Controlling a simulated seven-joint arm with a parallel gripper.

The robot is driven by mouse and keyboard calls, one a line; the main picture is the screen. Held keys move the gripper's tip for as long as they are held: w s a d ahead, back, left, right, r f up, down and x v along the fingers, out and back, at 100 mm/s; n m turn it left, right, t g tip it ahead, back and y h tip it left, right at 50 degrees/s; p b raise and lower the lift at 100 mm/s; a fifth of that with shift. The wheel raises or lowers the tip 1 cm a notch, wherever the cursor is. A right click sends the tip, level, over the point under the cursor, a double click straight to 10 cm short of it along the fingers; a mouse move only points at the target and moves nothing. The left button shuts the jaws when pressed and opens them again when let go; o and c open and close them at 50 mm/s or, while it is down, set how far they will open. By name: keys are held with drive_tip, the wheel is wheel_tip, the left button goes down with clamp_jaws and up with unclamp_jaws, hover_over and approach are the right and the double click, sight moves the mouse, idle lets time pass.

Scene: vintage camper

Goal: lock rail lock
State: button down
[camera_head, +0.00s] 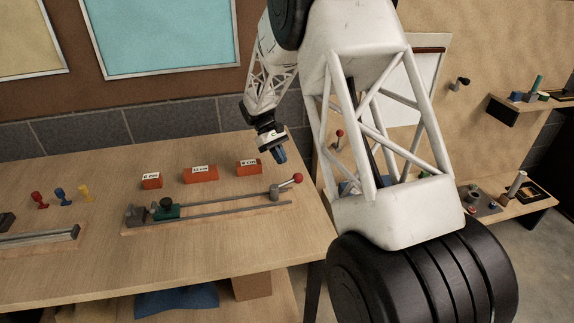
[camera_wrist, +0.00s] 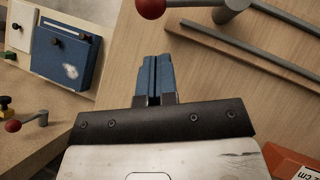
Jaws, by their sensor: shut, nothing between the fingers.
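The rail fixture sits on a wooden base (camera_head: 230,219) on the bench, with two parallel grey rails (camera_head: 225,207). A dark green carriage (camera_head: 167,209) is near its left end. At its right end is a grey lock hub (camera_head: 275,193) with a lever ending in a red ball (camera_head: 297,178), pointing right and up. My gripper (camera_head: 280,155) is above the bench, behind the lever and apart from it. Its blue fingers (camera_wrist: 154,78) are together and empty in the wrist view, where the red ball (camera_wrist: 151,7) and hub (camera_wrist: 232,10) show at the top edge.
Orange blocks marked with lengths stand behind the rails, the nearest to my gripper being the right one (camera_head: 248,168). Red, blue and yellow pegs (camera_head: 61,194) stand at left. The bench's right edge is close to the lever.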

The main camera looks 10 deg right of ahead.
drive_tip(key=v, duration=0.8)
drive_tip(key=shift+a+r, duration=0.25)
drive_tip(key=shift+a, duration=0.05)
drive_tip(key=shift+r, duration=0.1)
drive_tip(key=s+d+r+m+t+y, duration=0.1)
drive_tip(key=s+r, duration=0.4)
drive_tip(key=s, duration=0.3)
drive_tip(key=s+d+r+m+t, duration=0.15)
drive_tip(key=s+r, duration=0.25)
drive_tip(key=s, duration=0.4)
drive_tip(key=s+d+r+t+y, duration=0.1)
drive_tip(key=s+r+t, duration=0.1)
drive_tip(key=s+r, duration=0.4)
drive_tip(key=s+f+m+t+y, duration=0.1)
drive_tip(key=s+f+m+t, duration=0.2)
drive_tip(key=s, duration=2.5)
drive_tip(key=shift+s+d+t+y, duration=0.2)
drive_tip(key=shift+d+t+y, duration=0.15)
drive_tip(key=shift+t, duration=0.8)
